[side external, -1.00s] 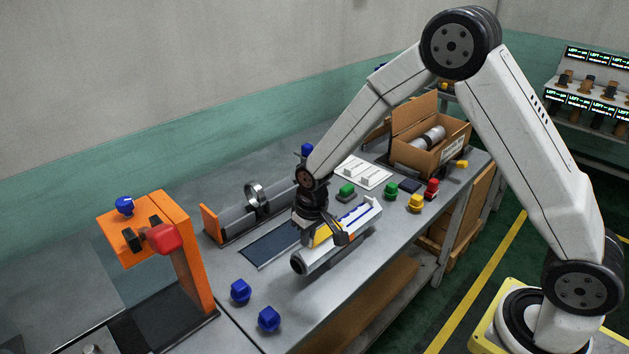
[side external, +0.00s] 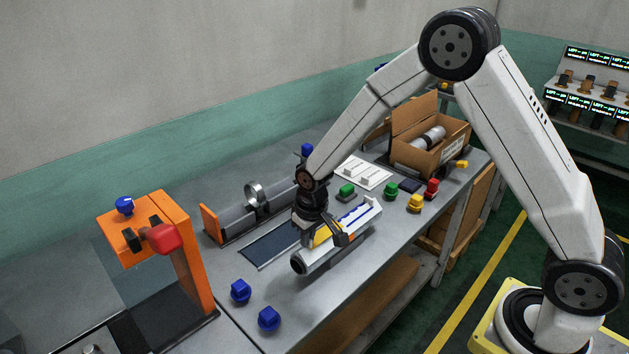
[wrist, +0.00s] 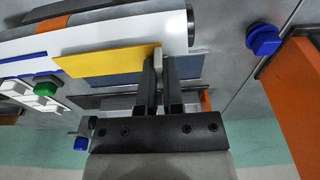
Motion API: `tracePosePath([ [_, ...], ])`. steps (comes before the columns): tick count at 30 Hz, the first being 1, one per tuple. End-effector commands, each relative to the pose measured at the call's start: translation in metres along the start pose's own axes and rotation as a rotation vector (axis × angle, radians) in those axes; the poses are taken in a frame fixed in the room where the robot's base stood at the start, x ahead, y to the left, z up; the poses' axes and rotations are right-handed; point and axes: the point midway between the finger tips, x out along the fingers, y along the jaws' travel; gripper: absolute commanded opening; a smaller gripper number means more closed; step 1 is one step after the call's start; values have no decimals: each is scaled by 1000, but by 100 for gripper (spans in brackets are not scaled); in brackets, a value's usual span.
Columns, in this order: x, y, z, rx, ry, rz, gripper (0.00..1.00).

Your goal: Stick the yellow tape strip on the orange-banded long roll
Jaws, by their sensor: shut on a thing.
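The long roll (side external: 318,254) is white with a dark end and lies along the front of the bench. It crosses the top of the wrist view (wrist: 120,37), where its orange band (wrist: 52,24) shows left of my gripper. The yellow tape strip (wrist: 112,62) runs along the roll's edge and overlaps it in the wrist view; I cannot tell whether they touch. My gripper (wrist: 160,62) is shut on the strip's end. In the side view the yellow strip (side external: 324,233) is at the roll's upper side, beneath my gripper (side external: 328,236), which partly hides it.
A dark pad (side external: 268,245) and a cradle with a grey roll (side external: 240,218) lie behind. An orange stand with a red knob (side external: 168,238) is at left. Coloured knobs (side external: 415,203) and an open carton (side external: 440,150) are at right.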

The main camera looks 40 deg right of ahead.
Motion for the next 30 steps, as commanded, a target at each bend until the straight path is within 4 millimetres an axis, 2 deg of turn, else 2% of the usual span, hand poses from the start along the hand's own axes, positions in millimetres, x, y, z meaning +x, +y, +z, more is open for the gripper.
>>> tracePosePath([
  [30, 9, 0, 1, 0, -1, 0, 0],
])
